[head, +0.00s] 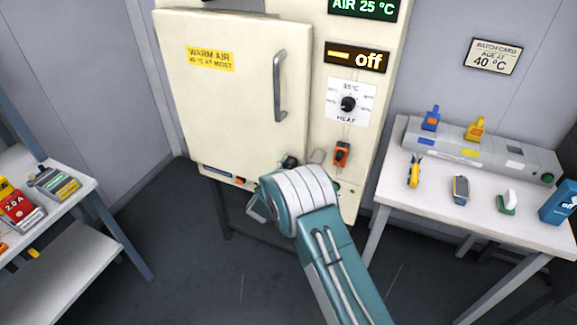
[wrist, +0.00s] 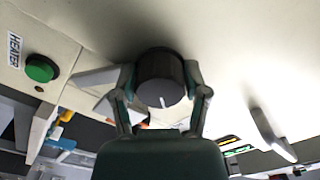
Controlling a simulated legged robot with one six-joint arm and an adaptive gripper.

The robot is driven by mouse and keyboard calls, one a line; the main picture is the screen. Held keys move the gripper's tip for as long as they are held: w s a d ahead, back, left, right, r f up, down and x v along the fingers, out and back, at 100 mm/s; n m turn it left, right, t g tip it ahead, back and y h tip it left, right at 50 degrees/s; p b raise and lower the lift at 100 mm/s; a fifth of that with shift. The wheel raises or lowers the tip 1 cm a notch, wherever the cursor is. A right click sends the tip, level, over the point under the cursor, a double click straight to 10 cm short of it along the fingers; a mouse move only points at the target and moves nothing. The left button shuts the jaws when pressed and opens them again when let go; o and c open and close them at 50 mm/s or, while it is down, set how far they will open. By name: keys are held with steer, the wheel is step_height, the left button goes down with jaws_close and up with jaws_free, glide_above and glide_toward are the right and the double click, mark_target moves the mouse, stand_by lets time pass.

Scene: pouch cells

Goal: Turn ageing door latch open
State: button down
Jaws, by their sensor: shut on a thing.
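A round dark latch knob (wrist: 162,82) with a white line on its face sits at the middle of the wrist view. My gripper (wrist: 160,76) is shut on the knob, one finger on each side. The white line points roughly down in that view. In the head view the cream ageing door (head: 225,110) looks shut, with a grey bar handle (head: 280,85) on its right side. My arm reaches the door's lower right corner there and covers most of the gripper; a dark piece, perhaps the knob, shows above it.
Right of the door are an "off" display (head: 357,57), a HEAT dial (head: 348,104) and an orange switch (head: 341,153). A green HEATER button (wrist: 40,68) shows in the wrist view. A white table (head: 400,200) with tools stands right, a shelf (head: 70,265) left.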

steer(key=m, duration=0.5)
steer(key=shift+w+d+r+m, duration=0.1)
steer(key=shift+w+m, duration=0.05)
steer(key=shift+m, duration=0.15)
steer(key=m, duration=0.4)
steer(key=shift+d+m, duration=0.1)
steer(key=shift+m, duration=0.3)
steer(key=shift+f, duration=0.2)
steer(key=shift+c, duration=1)
jaws_free()
steer(key=shift+o, duration=0.5)
steer(key=shift+d, duration=0.1)
